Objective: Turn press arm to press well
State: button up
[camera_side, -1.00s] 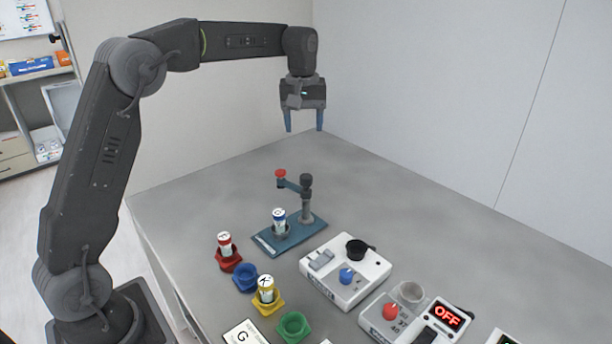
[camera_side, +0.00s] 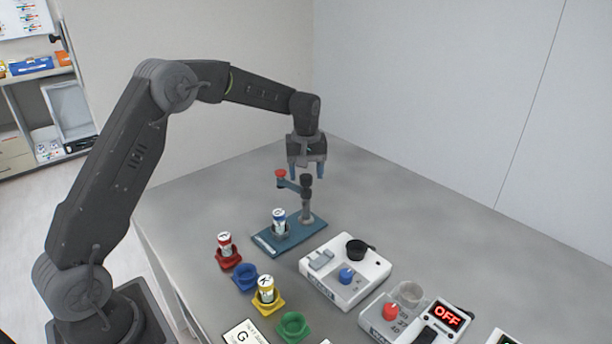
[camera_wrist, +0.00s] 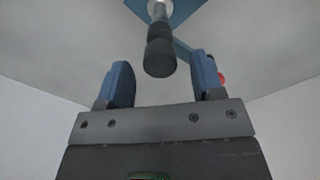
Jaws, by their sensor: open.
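The press stands on a blue base plate (camera_side: 268,246) with a grey post and a dark top knob (camera_side: 306,180). Its press arm (camera_side: 291,186) reaches left from the post and ends in a red knob (camera_side: 281,173). A blue-capped vial (camera_side: 279,222) stands upright in the press well, below the red end. My gripper (camera_side: 306,172) is open, fingers down, close above or behind the post. In the wrist view, the dark post top (camera_wrist: 160,55) shows between the two blue fingers, and the red knob (camera_wrist: 221,79) shows partly behind the right finger. Contact cannot be told.
The table behind the press is clear.

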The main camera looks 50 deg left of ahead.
jog(key=shift+f, duration=0.7)
jog(key=shift+c, duration=0.4)
grip_shut()
